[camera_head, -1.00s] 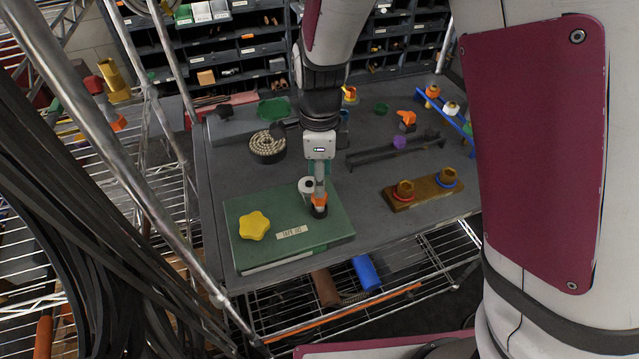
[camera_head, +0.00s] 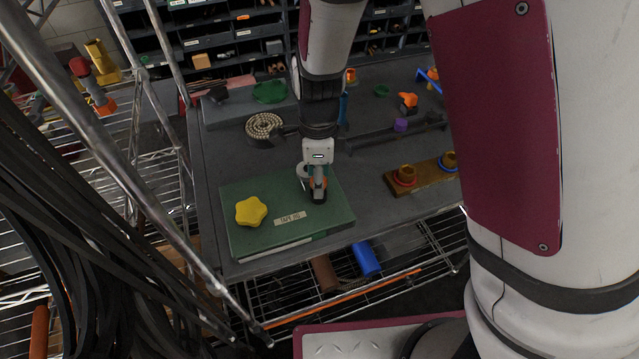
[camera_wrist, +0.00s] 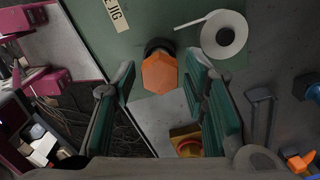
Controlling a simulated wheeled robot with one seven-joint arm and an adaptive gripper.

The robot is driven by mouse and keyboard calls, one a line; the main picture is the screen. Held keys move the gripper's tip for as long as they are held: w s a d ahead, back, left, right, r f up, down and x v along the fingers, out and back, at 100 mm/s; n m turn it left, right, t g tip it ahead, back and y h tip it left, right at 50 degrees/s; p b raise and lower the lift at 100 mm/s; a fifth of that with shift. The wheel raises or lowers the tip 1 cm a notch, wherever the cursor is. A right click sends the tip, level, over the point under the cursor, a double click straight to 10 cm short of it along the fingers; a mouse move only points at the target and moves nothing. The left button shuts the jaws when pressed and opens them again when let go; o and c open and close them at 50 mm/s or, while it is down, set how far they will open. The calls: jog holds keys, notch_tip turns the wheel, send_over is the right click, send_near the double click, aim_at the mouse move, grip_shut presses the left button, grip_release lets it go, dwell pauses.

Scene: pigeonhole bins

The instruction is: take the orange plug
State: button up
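An orange hexagonal plug (camera_wrist: 160,73) with a dark round base shows in the wrist view, on the green box. My gripper (camera_wrist: 160,80) is open, with one teal-padded finger on each side of the plug and a gap on both sides. In the head view my gripper (camera_head: 318,192) points down over the right part of the green box (camera_head: 290,238), and its fingers hide most of the plug. I cannot tell how far the fingertips reach down beside the plug.
A yellow star-shaped knob (camera_head: 251,211) and a "JIG" label lie on the green box. A white roll (camera_wrist: 224,34) is close beside the plug. A wooden block with brass hex pieces (camera_head: 424,175) stands to the right. Pigeonhole bins (camera_head: 230,40) line the back.

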grip_shut()
jog(key=shift+r, duration=0.15)
jog(key=shift+r+p, duration=0.8)
jog(key=shift+r, duration=0.05)
jog(key=shift+r, duration=0.1)
notch_tip(320, 180, up, 2)
jog(key=shift+s+r+p, duration=0.1)
jog(key=shift+p, duration=0.7)
jog(key=shift+r+p, duration=1)
jog(key=shift+r, duration=0.8)
